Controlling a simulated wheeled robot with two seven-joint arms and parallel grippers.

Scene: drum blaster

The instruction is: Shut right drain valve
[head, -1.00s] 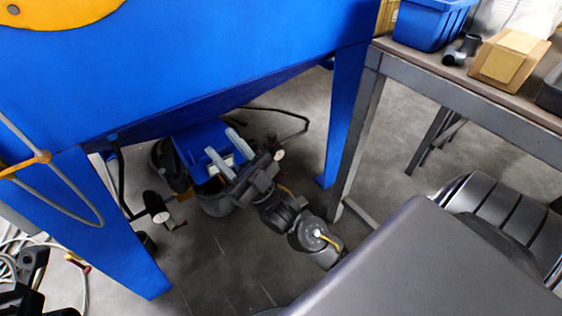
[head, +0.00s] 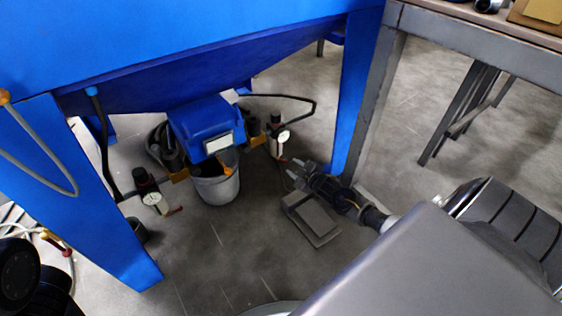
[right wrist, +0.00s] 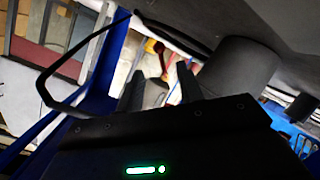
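The right drain filter assembly (head: 276,128), with a dark body and a white round gauge, hangs under the right side of the blue hopper. A small red handle (head: 284,159) shows low beside it; its exact angle is too small to tell. My right gripper (head: 296,169) is low, just right of and below this handle, fingers pointing up-left. In the right wrist view its two dark fingers (right wrist: 160,85) are spread apart, with a red-orange part (right wrist: 171,62) beyond them. Contact is not visible. My left gripper is out of view; only dark parts of my left arm show at lower left.
A grey bucket (head: 218,188) stands under the blue hopper (head: 165,75). A left drain assembly (head: 148,190) with a red handle hangs left of it. The blue cabinet leg (head: 357,95) and workbench leg (head: 375,110) stand close behind my right arm.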

